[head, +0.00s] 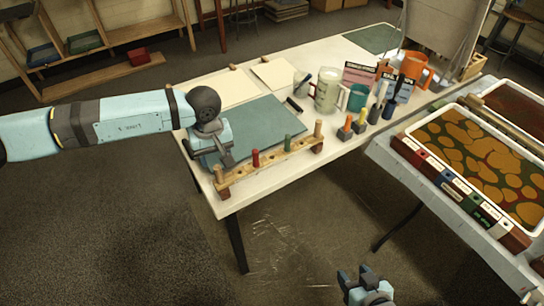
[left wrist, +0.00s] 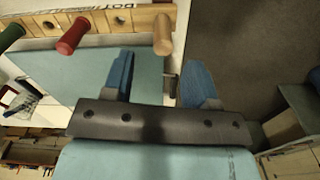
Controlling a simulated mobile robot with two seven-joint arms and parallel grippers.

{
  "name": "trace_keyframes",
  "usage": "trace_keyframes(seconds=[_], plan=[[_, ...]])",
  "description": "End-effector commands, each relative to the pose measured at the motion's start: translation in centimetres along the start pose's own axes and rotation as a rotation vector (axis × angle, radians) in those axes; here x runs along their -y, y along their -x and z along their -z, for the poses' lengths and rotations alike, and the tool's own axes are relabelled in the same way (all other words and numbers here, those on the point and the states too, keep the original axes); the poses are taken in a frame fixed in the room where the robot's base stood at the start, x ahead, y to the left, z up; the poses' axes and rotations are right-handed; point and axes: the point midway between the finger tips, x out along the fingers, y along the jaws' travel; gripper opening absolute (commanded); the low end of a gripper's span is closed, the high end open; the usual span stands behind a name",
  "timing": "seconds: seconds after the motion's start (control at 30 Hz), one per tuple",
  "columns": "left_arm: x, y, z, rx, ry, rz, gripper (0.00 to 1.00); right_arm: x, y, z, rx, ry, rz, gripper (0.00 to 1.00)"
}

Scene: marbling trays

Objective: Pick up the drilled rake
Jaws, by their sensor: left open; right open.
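My left gripper (head: 222,156) is over the rack's left end. In the left wrist view its blue fingers (left wrist: 160,62) are apart and empty, with the near plain wood handle (left wrist: 163,34) just beyond the gap between them. My right gripper (head: 362,276) is open and empty, low in front of the table.
A blue-green mat (head: 240,125) lies behind the rack. Mugs (head: 327,92), an orange jug (head: 414,68) and small bottles stand further right. A marbling tray (head: 408,130) with orange blotches is on the right table, edged by colored blocks.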

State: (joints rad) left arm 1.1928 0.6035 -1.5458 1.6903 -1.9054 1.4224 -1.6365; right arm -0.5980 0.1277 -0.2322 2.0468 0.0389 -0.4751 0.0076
Motion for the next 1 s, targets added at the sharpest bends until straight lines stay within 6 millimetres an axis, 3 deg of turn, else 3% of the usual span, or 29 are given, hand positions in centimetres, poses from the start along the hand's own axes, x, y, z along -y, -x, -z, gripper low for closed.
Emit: trace_keyframes(seconds=[0.4,0.63,0.67,0.87,0.9,1.0], plan=[[0.2,-4.8,-0.2,0.002,0.001,0.0,0.53,0.3,0.6,-0.4,0.007,-0.004,0.0,0.52],[0.3,-5.2,-0.2,0.001,0.001,-0.001,0.53,0.4,0.4,-0.2,0.003,-0.007,0.001,0.52],[0.3,-5.2,-0.2,0.001,0.001,-0.001,0.5,0.4,0.4,-0.1,0.003,-0.007,0.001,0.52],[0.3,-5.2,-0.2,0.001,0.001,-0.001,0.04,0.4,0.3,0.0,0.001,-0.007,0.001,0.52],[0.3,-5.2,-0.2,0.001,0.001,-0.001,0.0,0.4,0.3,0.1,0.001,-0.007,0.001,0.52],[0.3,-5.2,-0.1,0.001,0.001,-0.001,0.0,0.4,0.2,0.1,0.0,-0.006,0.001,0.52]])
